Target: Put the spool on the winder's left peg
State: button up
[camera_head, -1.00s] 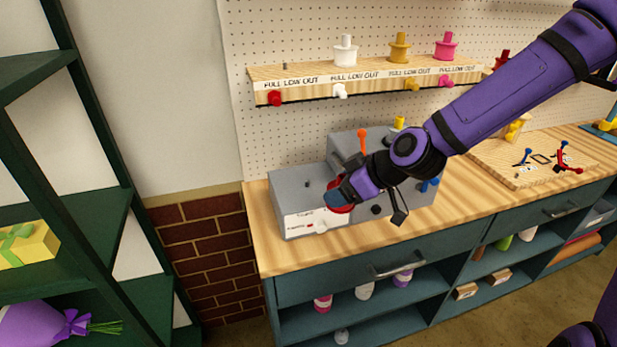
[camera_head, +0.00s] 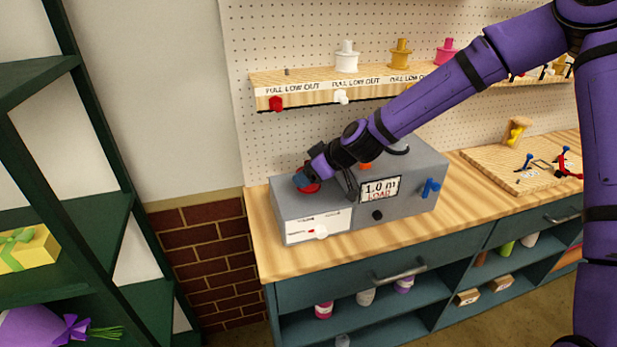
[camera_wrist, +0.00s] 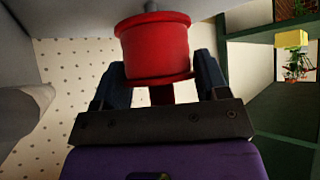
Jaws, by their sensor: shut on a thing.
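The red spool (camera_head: 312,188) is between the fingers of my gripper (camera_head: 305,180), at the top of the left block of the grey winder (camera_head: 288,208). In the wrist view the spool (camera_wrist: 155,48) is upright in the picture, with a finger of my gripper (camera_wrist: 160,72) on each side. A short dark stub (camera_wrist: 151,6) shows at the spool's end, against the grey surface. The left peg is hidden in the head view by the spool and gripper. I cannot tell whether the spool is around the peg or just above it.
The winder's display (camera_head: 379,190) reads "1.0 m LOAD". A blue handle (camera_head: 431,188) sticks out at its right. A shelf (camera_head: 300,90) with white, yellow and pink spools is above.

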jog(key=shift+f, duration=0.8)
jog(key=o, duration=0.9)
jog(key=shift+f, duration=0.1)
jog(key=shift+o, duration=0.2)
jog(key=shift+s+d+r, duration=0.1)
jog(key=shift+d+r, duration=0.15)
jog(key=shift+r, duration=0.15)
jog(key=v, duration=1.1)
jog(key=shift+s+d, duration=0.1)
jog(key=shift+s, duration=0.05)
